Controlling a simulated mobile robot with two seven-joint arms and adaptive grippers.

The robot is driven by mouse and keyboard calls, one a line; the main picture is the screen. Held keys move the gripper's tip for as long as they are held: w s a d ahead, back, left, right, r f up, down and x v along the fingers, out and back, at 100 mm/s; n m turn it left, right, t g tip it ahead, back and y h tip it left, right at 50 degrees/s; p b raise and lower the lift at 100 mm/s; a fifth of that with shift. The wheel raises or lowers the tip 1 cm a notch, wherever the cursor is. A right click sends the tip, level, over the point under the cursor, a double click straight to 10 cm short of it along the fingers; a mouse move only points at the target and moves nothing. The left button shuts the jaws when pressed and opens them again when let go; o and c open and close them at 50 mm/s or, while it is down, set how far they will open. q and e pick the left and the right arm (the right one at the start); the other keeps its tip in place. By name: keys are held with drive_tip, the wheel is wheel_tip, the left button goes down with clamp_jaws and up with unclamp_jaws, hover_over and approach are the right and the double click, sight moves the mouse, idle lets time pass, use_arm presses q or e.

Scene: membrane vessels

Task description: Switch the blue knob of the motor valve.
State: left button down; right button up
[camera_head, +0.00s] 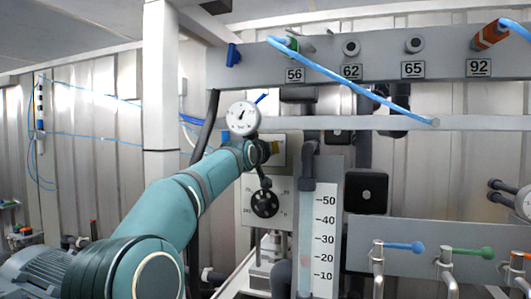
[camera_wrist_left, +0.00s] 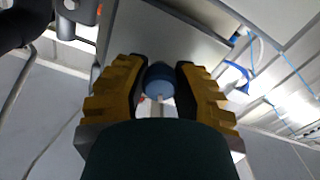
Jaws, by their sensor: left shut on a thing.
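The blue knob (camera_wrist_left: 159,76) shows in the left wrist view between the two yellow fingers of my left gripper (camera_wrist_left: 163,70). The fingers are closed on it from both sides. In the head view my left gripper (camera_head: 273,148) reaches the upper part of a pale box (camera_head: 249,212) with a black round dial (camera_head: 265,204), which looks like the motor valve. The knob is hidden there behind my teal left arm and gripper. The knob's turning position cannot be told. My right gripper is not in view.
A round gauge (camera_head: 242,117) stands just above my left wrist. A scaled tube (camera_head: 318,235) is close on the right. A blue hose (camera_head: 350,82) crosses above. Blue (camera_head: 404,246) and green (camera_head: 472,252) handled taps are at the lower right.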

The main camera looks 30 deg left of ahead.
use_arm(q)
drive_tip(key=shift+n, duration=1.6)
drive_tip(key=shift+f, duration=0.1)
drive_tip(key=c, duration=0.7)
unclamp_jaws()
